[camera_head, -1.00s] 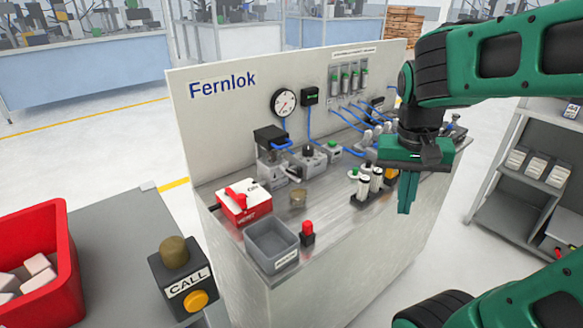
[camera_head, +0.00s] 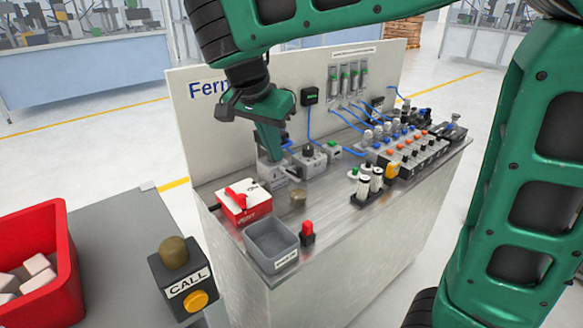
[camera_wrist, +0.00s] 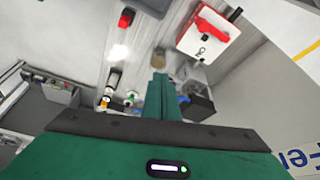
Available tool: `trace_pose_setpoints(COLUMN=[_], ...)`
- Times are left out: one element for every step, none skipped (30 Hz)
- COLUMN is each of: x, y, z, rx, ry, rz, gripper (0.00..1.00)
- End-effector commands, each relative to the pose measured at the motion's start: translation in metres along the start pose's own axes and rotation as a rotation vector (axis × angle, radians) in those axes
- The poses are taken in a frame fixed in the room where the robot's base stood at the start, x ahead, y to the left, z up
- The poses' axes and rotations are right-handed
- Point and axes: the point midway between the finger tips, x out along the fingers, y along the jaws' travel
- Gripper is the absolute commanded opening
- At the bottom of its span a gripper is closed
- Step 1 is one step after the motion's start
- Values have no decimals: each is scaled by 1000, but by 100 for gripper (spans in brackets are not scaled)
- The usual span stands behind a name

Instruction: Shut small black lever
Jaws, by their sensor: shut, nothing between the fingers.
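My gripper (camera_head: 271,153) is shut and empty, pointing down over the back left of the bench by the Fernlok panel. In the wrist view its fingers (camera_wrist: 158,80) show together at the middle. A grey valve unit (camera_head: 294,173) sits just right of and below the fingertips, partly hidden by them. A dark lever-like part shows on its front right, but whether it is the small black lever, and its position, I cannot tell. In the wrist view the grey body (camera_wrist: 197,75) shows right of the fingers. Contact cannot be judged.
A red-and-white box with a red handle (camera_head: 238,192), a brass cylinder (camera_head: 298,197), a grey bin (camera_head: 270,245) and a red-topped button (camera_head: 307,232) stand nearby. Black-and-white cylinders (camera_head: 364,186) and a valve row (camera_head: 410,152) stand to the right.

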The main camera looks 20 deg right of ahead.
Motion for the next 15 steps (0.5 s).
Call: trace_pose_setpoints(x=[0,1,3,4,7,10,14,18,24,30,35,43,49,54,62], y=[0,0,0,0,0,1,1,1,1,2,1,1,2,1,1], z=[0,0,0,0,0,0,0,0,0,0,-1,0,0,0,0], rx=[0,0,0,0,-1,-2,-2,-2,-1,-2,-1,-2,-2,-2,-2], ry=[0,0,0,1,1,1,1,0,0,-1,0,0,-1,-1,-1], rz=[0,1,1,1,2,3,4,4,4,5,6,5,6,5,5], gripper=[0,0,0,0,0,0,0,0,0,0,0,0,0,0,0])
